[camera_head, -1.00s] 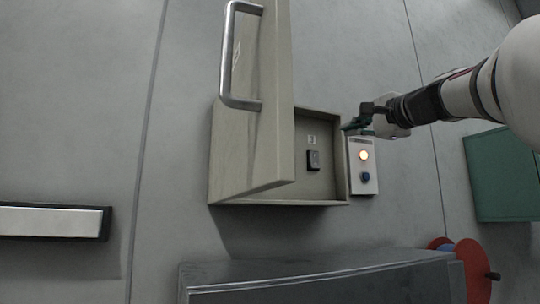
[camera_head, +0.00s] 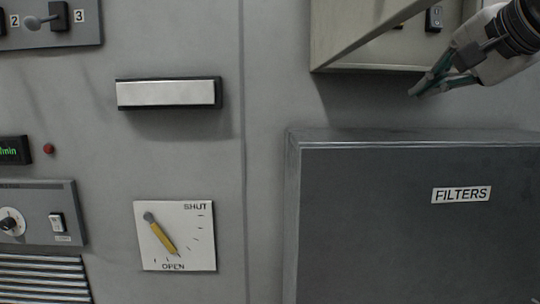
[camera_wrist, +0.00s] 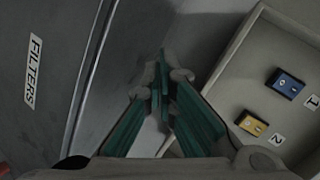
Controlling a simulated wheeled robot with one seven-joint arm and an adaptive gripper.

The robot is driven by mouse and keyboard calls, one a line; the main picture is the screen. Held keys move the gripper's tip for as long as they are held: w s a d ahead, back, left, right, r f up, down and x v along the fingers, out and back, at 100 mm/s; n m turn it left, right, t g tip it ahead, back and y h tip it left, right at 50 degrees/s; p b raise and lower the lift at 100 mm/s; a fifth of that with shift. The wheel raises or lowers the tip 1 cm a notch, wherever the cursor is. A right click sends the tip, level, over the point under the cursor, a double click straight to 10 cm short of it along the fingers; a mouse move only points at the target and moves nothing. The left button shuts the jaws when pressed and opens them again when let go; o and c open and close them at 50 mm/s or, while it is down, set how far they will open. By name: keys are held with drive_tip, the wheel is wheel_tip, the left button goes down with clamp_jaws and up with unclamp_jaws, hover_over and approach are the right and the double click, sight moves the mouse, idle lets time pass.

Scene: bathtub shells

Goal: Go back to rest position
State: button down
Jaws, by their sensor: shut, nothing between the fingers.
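My gripper (camera_head: 416,92) is at the upper right of the head view, in front of the wall, below the open beige cabinet (camera_head: 350,45) and above the grey box labelled FILTERS (camera_head: 400,220). Its green fingers are shut with nothing between them. In the wrist view my gripper (camera_wrist: 163,62) points between the FILTERS box (camera_wrist: 60,60) on the left and the cabinet (camera_wrist: 232,85) on the right. Two switches show inside the cabinet, a blue one (camera_wrist: 286,84) marked 1 and a yellow one (camera_wrist: 252,124) marked 2.
On the wall are a white-fronted bar (camera_head: 165,94), a SHUT/OPEN dial (camera_head: 195,262) with a yellow pointer near OPEN, a lever panel (camera_head: 90,30) and a control panel (camera_head: 65,190). The FILTERS box juts out below my gripper.

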drive_tip(key=s+a+f+n+g, duration=0.2)
drive_tip(key=s+f, duration=0.4)
drive_tip(key=f, duration=0.3)
drive_tip(key=s+a+f+n+g+h, duration=0.1)
drive_tip(key=s+f+n, duration=0.4)
drive_tip(key=f, duration=0.5)
drive_tip(key=s+a+f+n+g+h, duration=0.1)
drive_tip(key=s+a+f+n+g, duration=0.3)
drive_tip(key=s+f, duration=0.4)
wheel_tip(320, 180, down, 2)
drive_tip(key=shift+s+f, duration=0.15)
drive_tip(key=shift+s, duration=0.25)
